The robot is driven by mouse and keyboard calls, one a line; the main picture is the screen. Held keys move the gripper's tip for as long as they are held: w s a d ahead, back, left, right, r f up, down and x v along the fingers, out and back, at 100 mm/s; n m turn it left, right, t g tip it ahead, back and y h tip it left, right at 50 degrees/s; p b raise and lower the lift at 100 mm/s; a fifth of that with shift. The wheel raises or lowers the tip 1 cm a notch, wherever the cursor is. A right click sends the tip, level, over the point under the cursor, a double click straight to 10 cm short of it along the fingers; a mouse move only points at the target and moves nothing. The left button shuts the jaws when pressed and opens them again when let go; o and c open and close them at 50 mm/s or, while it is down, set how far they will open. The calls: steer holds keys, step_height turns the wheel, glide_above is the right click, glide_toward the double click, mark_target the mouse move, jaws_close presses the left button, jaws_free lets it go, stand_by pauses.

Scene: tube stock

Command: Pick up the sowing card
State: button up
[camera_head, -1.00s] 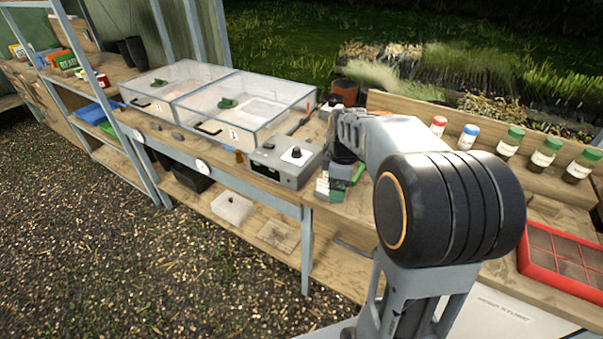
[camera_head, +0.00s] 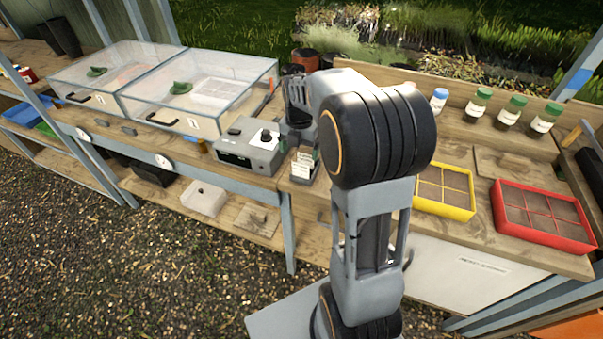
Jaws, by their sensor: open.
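A small white card with print and a green part (camera_head: 302,165), which looks like the sowing card, is on the wooden bench just right of the grey control box. My gripper (camera_head: 297,145) points down right above and behind it, left of my big black arm joint. The gripper is open. Its fingertips are small and partly hidden, so I cannot tell whether they touch the card or surround it.
The grey box (camera_head: 249,146) stands close on the gripper's left, with clear propagator covers (camera_head: 205,90) beyond. Lidded jars (camera_head: 513,110) line the back right. A yellow tray (camera_head: 443,208) and a red tray (camera_head: 548,238) lie on the right.

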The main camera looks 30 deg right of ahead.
mark_target(300, 166)
steer(key=shift+s+f, duration=0.1)
steer(key=shift+f, duration=4)
steer(key=c, duration=1)
steer(key=shift+r, duration=0.65)
steer(key=s+r, duration=0.4)
steer(key=s+a+r, duration=0.1)
steer(key=s+r, duration=0.2)
steer(key=s, duration=0.2)
steer(key=s+r+b, duration=0.1)
steer(key=s+r, duration=0.3)
steer(key=s, duration=0.1)
steer(key=shift+a+r, duration=0.35)
steer(key=shift+a, duration=0.05)
